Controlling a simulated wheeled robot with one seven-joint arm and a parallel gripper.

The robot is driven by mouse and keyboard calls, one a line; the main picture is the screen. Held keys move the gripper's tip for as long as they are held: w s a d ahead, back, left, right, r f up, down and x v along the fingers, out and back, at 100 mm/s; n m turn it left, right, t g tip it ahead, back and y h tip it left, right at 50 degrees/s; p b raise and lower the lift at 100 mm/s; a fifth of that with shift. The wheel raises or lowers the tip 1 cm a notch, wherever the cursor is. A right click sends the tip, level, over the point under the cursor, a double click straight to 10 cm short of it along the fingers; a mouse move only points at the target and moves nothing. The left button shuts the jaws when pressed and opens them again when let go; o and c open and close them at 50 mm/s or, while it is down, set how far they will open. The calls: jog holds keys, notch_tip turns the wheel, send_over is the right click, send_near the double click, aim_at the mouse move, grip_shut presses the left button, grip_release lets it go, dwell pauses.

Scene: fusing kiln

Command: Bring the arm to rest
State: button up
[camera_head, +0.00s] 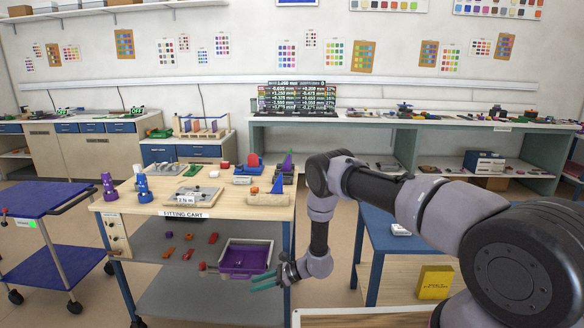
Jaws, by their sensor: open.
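My arm reaches in from the right of the head view and bends down at the elbow. My gripper (268,281) hangs in front of the right side of the fitting cart, lower than its wooden top. Its teal fingers point left and are apart, with nothing seen between them. The fitting cart (150,222) stands at centre left with small parts on top. A purple tray (243,274) sits on its lower shelf, just behind and left of my gripper in the picture. I cannot tell whether the fingers touch the cart.
A blue cart (38,199) stands at the left. A blue-topped table (378,226) is right of the fitting cart, behind my arm, with a yellow box (434,283) below. A long workbench (390,121) lines the back wall. Floor shows between the carts.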

jog(key=w+d+r+n, duration=0.2)
jog(key=r, duration=0.8)
jog(key=w+d+r+n+g+h, duration=0.1)
jog(key=w+r+n, duration=0.1)
jog(key=r, duration=0.8)
jog(key=w+d+r+n, duration=0.1)
jog(key=w+d+r, duration=0.1)
jog(key=r, duration=0.9)
jog(key=s+d+r+n+h, duration=0.25)
jog(key=d+r, duration=0.25)
jog(key=r, duration=0.7)
jog(key=s+d+r+n+t, duration=0.1)
jog(key=s+d+r, duration=0.2)
jog(key=r, duration=0.2)
jog(key=s+d+r+n, duration=0.1)
jog(key=s+d+r, duration=0.1)
jog(key=d+r, duration=0.25)
jog(key=s+d+r+n+t+h, duration=0.1)
jog(key=s+d+r+t+h, duration=0.1)
jog(key=s+d+r, duration=0.2)
jog(key=s+d+r+n+t+h, duration=0.2)
jog(key=s+d+r+h, duration=0.1)
jog(key=s+d, duration=0.5)
jog(key=s+d+r+n+t+h, duration=0.1)
jog(key=s+d+r, duration=0.4)
jog(key=s, duration=0.6)
jog(key=shift+d+r+t+h, duration=0.35)
jog(key=shift+d+t+h, duration=0.5)
jog(key=shift+d+t, duration=0.25)
